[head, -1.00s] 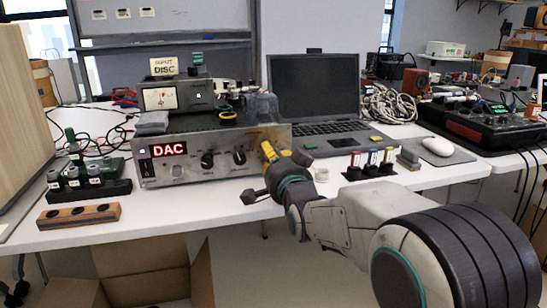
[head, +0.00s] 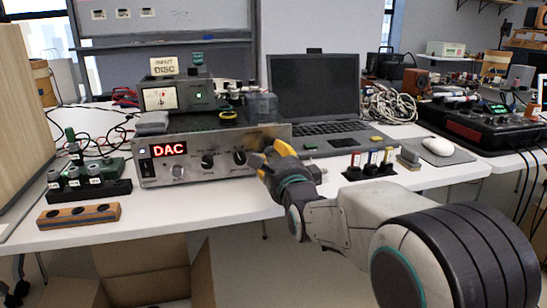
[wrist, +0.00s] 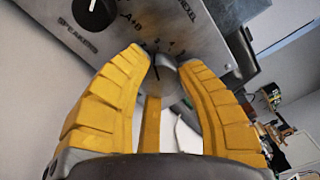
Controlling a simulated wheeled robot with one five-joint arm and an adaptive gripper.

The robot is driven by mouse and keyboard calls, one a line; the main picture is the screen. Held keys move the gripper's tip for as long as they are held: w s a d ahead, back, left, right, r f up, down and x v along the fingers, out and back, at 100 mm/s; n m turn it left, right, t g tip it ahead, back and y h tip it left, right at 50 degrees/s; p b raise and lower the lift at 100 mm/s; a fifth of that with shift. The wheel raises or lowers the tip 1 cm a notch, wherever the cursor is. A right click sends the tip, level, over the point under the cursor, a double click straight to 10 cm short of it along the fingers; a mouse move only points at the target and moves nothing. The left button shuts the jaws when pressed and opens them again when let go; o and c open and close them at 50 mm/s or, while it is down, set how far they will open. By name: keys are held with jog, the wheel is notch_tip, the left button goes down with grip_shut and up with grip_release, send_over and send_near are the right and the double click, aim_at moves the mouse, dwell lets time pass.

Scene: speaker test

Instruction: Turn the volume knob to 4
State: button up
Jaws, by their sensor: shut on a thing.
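The silver amplifier (head: 150,170) stands on the white table, with a red lit DAC display (head: 169,149) on its front. My gripper (head: 267,160) is at the right end of that front panel. In the wrist view, its yellow fingers (wrist: 170,56) are shut on a silver knob (wrist: 164,68), one on each side. A dark line shows on the knob, and small scale marks show on the panel around it. I cannot read which number the line points to. In the head view my gripper hides this knob.
A black speaker selector knob (wrist: 96,12) is beside the held knob in the wrist view. A laptop (head: 315,95) stands behind my gripper. Small labelled bottles (head: 371,163) are to its right. A wooden block (head: 78,215) lies at the table's front left.

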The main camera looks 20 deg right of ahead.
jog(key=m, duration=0.3)
jog(key=shift+m, duration=2.2)
jog(key=o, duration=1.2)
jog(key=s, duration=1.2)
